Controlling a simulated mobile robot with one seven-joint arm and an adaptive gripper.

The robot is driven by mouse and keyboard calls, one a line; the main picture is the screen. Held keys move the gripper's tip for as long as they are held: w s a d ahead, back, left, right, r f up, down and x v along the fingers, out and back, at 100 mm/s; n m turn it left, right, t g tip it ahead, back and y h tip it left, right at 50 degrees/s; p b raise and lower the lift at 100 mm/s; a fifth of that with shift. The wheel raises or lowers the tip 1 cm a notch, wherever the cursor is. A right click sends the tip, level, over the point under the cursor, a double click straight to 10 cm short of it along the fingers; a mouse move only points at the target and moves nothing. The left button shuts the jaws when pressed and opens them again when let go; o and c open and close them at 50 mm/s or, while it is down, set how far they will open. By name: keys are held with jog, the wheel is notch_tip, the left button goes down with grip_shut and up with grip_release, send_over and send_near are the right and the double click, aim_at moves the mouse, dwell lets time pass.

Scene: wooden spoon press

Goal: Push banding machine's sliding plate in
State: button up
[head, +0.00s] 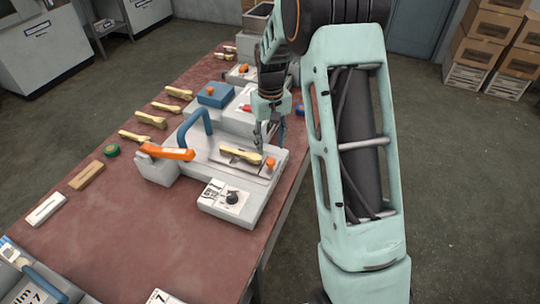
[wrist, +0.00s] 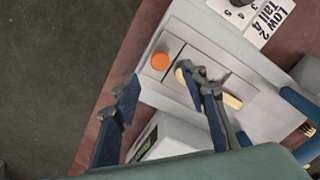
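The banding machine (head: 166,170) is a light grey unit with a blue curved handle (head: 194,120) and an orange lever (head: 166,152). Its flat sliding plate (head: 228,161) has an orange knob (head: 270,163) at the right end. The knob also shows in the wrist view (wrist: 160,62). A pale wooden spoon bundle (head: 240,154) lies on the plate; in the wrist view (wrist: 231,101) a finger partly covers it. My gripper (head: 263,146) is over the plate's knob end. In the wrist view its fingers (wrist: 160,86) are apart and empty, with the knob just beyond the gap. Contact cannot be told.
A dial panel (head: 226,196) is on the machine's front. Another grey machine with a blue box (head: 214,95) stands close behind. Several spoon bundles (head: 150,119), a green tape roll (head: 111,150) and blocks (head: 87,175) lie to the left.

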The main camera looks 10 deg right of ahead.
aim_at(271, 160)
notch_tip(271, 160, down, 7)
jog(key=shift+p, duration=0.35)
jog(key=shift+w, duration=0.1)
grip_shut()
